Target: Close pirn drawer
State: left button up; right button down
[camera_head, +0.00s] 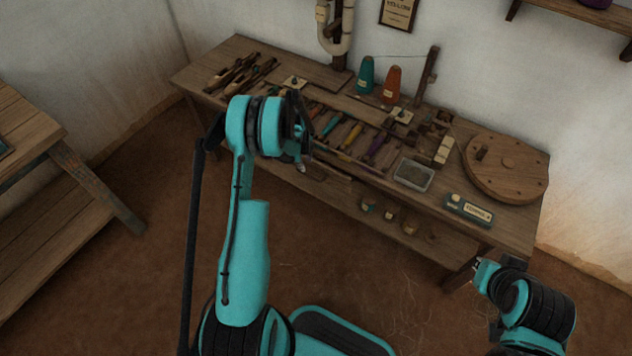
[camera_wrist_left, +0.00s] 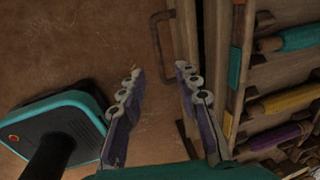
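The pirn drawer's wooden front (camera_wrist_left: 187,28) runs along the upper middle of the left wrist view, with a dark U-shaped handle (camera_wrist_left: 156,48) on it. My left gripper (camera_wrist_left: 159,72) is open, its two fingers apart and empty, just short of the handle. In the head view my left gripper (camera_head: 301,160) is at the bench's front edge, and my arm hides part of the bench there. Teal, yellow and purple pirns (camera_wrist_left: 285,102) lie in slots beside the front. How far the drawer stands out is hard to tell. My right gripper (camera_head: 480,270) is small, low at the right, away from the bench.
The wooden bench (camera_head: 520,222) carries a round wooden disc (camera_head: 507,165), a grey tray (camera_head: 413,174), a labelled teal box (camera_head: 468,208), and green (camera_head: 365,76) and orange (camera_head: 391,86) cones. Another wooden table (camera_head: 30,125) stands left. Open floor lies before the bench.

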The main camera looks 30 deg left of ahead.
aim_at(308, 174)
pick_arm(q)
jog(key=f+b, duration=0.1)
jog(key=f, duration=0.1)
jog(key=w+f+b, duration=0.1)
jog(key=f, duration=0.2)
jog(key=f+b, duration=0.1)
jog(key=f, duration=0.2)
jog(key=shift+w+f, duration=0.2)
jog(key=shift+f, duration=0.05)
grip_shut()
